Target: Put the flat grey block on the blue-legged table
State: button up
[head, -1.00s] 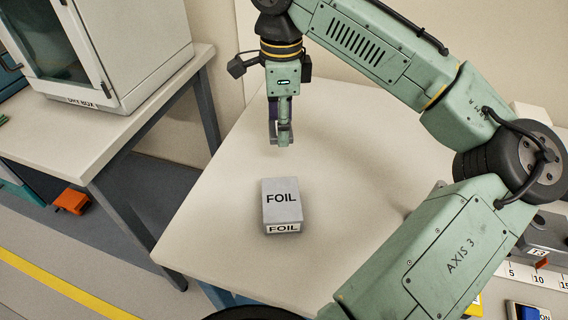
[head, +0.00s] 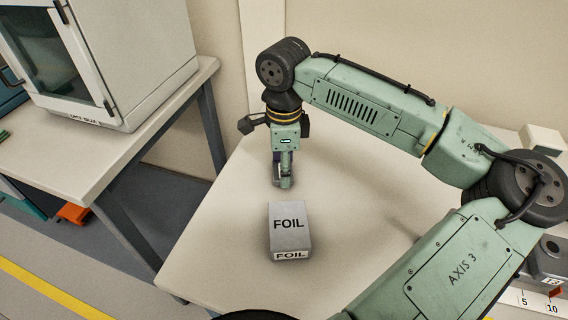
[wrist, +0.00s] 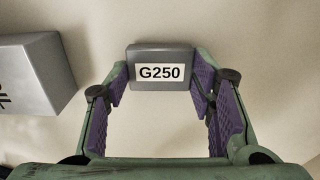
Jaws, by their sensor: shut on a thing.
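A flat grey block labelled G250 (wrist: 162,68) sits between the tips of my gripper (wrist: 160,80) in the wrist view, held by both purple-padded fingers. In the head view my gripper (head: 284,180) points down just behind the grey FOIL box, and the block is mostly hidden by the fingers. The pale tabletop (head: 225,225) is beneath it. I cannot tell whether the block touches the top. The table's legs are hardly visible now; a blue part showed under its front edge earlier.
The FOIL box (head: 289,226) stands on the tabletop close in front of my gripper; it also shows at left in the wrist view (wrist: 38,75). A grey-legged bench (head: 180,100) with a dry box (head: 120,60) stands at left. The tabletop left of the gripper is clear.

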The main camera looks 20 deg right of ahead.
jog(key=shift+f, duration=0.1)
jog(key=shift+f, duration=0.15)
jog(key=o, duration=1.2)
notch_tip(320, 180, up, 12)
jog(key=shift+r+b, duration=0.2)
jog(key=shift+b, duration=0.35)
